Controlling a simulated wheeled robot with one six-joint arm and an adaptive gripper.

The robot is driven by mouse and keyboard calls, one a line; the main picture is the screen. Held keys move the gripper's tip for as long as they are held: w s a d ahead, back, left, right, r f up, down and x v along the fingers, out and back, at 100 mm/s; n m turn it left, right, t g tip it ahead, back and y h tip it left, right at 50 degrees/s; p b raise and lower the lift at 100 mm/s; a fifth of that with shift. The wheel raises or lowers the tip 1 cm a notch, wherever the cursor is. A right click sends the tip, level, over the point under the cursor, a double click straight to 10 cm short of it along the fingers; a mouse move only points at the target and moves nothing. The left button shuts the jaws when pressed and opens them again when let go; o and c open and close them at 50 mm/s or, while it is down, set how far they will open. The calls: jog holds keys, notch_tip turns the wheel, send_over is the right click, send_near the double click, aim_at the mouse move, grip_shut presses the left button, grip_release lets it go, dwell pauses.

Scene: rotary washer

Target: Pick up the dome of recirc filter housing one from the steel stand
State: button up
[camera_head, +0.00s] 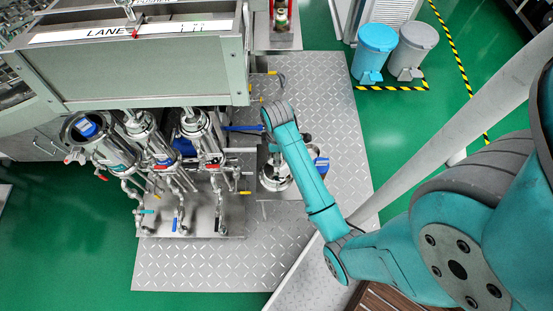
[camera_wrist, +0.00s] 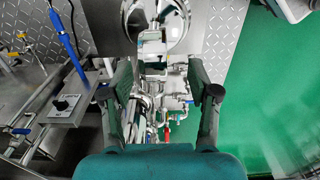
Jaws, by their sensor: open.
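A shiny round steel piece, which looks like the dome (camera_head: 275,178), sits on the small steel stand (camera_head: 268,212) right of the filter housings. In the wrist view, a shiny round steel piece (camera_wrist: 178,38) shows at the top, partly cut off, with a pale block-like part in front of it. My gripper (camera_wrist: 160,78) is open, its two fingers spread wide, with nothing held between them. The round piece lies beyond the fingertips. In the head view my arm hides most of the gripper. The leftmost filter housing (camera_head: 84,127) is open-topped, with blue inside.
Two more steel housings (camera_head: 147,130) (camera_head: 200,127) stand beside it, with valves and pipes below. A grey cabinet (camera_head: 150,78) is behind them. A blue bin (camera_head: 375,45) and a grey bin (camera_head: 412,48) stand at the back right. The diamond-plate floor (camera_head: 335,130) is clear right of my arm.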

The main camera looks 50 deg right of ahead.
jog(key=shift+w+d+f, duration=0.15)
jog(key=shift+f, duration=1.15)
jog(key=shift+w+d+f, duration=0.1)
jog(key=shift+f, duration=1.2)
grip_shut()
